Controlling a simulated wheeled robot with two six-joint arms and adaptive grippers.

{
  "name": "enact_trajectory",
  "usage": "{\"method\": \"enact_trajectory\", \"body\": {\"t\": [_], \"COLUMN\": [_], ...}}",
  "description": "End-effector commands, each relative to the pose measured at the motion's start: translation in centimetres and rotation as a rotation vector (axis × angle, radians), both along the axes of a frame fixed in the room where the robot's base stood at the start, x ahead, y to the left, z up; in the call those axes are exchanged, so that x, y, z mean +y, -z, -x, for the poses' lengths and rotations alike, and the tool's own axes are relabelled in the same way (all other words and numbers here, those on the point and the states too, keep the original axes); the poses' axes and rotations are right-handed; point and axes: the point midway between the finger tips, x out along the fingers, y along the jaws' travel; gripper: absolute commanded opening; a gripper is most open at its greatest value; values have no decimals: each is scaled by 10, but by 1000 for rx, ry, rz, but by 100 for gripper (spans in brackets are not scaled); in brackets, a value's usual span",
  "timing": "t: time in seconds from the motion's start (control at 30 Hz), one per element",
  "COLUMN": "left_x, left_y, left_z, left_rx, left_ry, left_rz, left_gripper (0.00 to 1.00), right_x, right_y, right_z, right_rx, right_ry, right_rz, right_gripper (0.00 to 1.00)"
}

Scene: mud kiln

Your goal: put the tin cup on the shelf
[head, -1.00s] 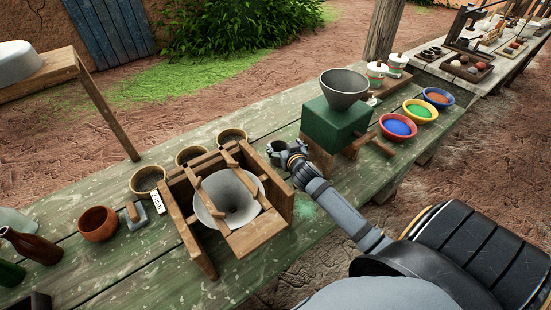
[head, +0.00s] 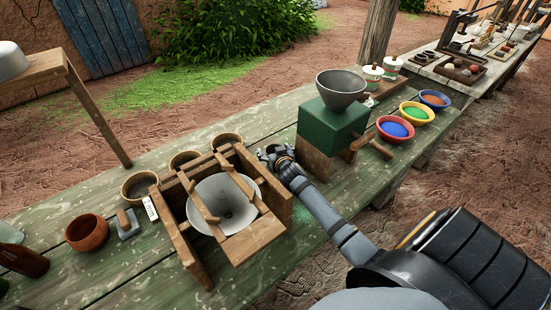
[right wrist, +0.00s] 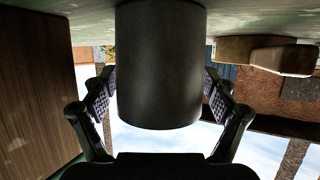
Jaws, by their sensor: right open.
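A dark grey cylinder, which looks like the tin cup (right wrist: 160,75), fills the middle of the right wrist view. That view is upside down, with the table top (right wrist: 245,14) along its upper edge, and the cup appears upright against it. My right gripper (head: 268,152) is open between the wooden frame and the green mill in the head view. In the right wrist view its fingers (right wrist: 160,95) stand on both sides of the cup, with narrow gaps. In the head view I cannot make out the cup at the gripper. My left gripper is not in view.
A raised wooden shelf (head: 48,75) bears a pale basin (head: 10,60) at upper left. The wooden frame (head: 256,238) holding a pale funnel and the green mill (head: 333,121) closely flank my gripper. Coloured bowls (head: 395,129) stand to the right.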

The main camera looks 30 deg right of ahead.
Motion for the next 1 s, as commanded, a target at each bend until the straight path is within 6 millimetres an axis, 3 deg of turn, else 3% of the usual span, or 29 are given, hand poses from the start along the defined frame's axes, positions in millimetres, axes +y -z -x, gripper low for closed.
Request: {"method": "enact_trajectory", "body": {"t": [0.1, 0.33, 0.77, 1.0], "left_x": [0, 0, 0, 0], "left_y": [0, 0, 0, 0], "left_z": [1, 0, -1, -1], "left_rx": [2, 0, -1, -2], "left_ry": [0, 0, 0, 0], "left_rz": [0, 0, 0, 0], "left_gripper": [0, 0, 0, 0], "right_x": [-4, -5, -5, -5], "right_y": [5, 7, 7, 7], "right_z": [-11, -13, -12, -12], "right_rx": [0, 1, 1, 1], "right_ry": [0, 0, 0, 1], "right_rz": [-1, 0, 1, 1], "right_gripper": [86, 86, 29, 25]}}
